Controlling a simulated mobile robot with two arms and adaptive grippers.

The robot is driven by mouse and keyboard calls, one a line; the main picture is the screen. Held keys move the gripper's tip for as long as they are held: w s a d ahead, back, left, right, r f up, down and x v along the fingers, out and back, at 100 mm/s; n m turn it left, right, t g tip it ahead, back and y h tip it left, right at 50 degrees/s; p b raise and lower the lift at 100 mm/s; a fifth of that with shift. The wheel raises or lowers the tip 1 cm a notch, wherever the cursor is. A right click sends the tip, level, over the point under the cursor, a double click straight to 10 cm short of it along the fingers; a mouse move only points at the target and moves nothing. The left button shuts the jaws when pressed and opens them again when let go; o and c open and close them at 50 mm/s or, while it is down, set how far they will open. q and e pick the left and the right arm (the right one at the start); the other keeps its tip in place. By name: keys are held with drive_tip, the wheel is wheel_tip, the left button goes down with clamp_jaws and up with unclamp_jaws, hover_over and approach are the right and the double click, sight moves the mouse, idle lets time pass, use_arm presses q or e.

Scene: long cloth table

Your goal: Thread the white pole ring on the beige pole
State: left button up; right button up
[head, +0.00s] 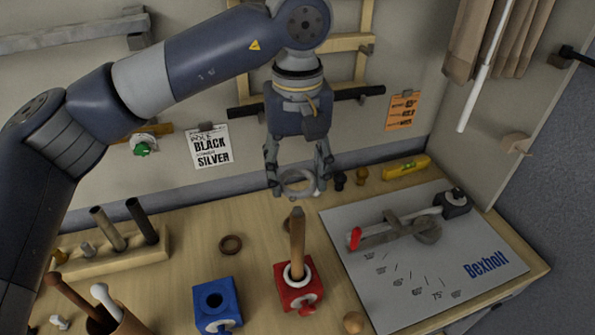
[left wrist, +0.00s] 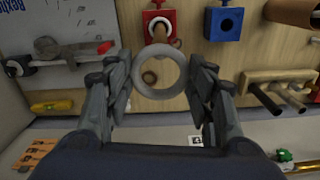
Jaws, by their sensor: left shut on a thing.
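My left gripper (head: 298,188) comes down from above, shut on the white pole ring (head: 290,192). The ring hangs between the fingertips, above and slightly behind the top of the beige pole (head: 297,240). The pole stands upright in a red base block (head: 301,299), with a pale collar around its foot. In the left wrist view the ring (left wrist: 160,95) sits between both fingers. The pole (left wrist: 160,33) shows beyond the ring, partly overlapped by its upper rim. The ring and pole look apart. My right gripper is not in view.
A blue block (head: 217,305) with a hole stands left of the red block. A brown ring (head: 230,244) lies on the wooden table. A white board (head: 390,290) with a clamp tool lies right. A wooden holder (head: 110,250) with dark tubes stands left. A yellow level (head: 406,168) lies behind.

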sight(298, 209)
use_arm(q)
drive_tip(key=shift+f+b, duration=0.6)
drive_tip(key=shift+f, duration=0.2)
drive_tip(key=shift+f+b, duration=0.5)
drive_tip(key=shift+f, duration=0.1)
wheel_tip(298, 209, down, 2)
drive_tip(key=shift+f+b, duration=0.2)
drive_tip(key=shift+b, duration=0.8)
wheel_tip(298, 209, down, 3)
drive_tip(key=shift+r+b, duration=0.1)
drive_tip(key=shift+b, duration=1.15)
drive_tip(key=shift+f+b, duration=0.5)
drive_tip(key=shift+f, duration=0.1)
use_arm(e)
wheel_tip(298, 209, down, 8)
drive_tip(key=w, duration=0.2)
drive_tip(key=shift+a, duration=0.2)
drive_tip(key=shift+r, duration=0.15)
use_arm(q)
drive_tip(key=o, duration=0.9)
drive_tip(key=shift+r, duration=0.15)
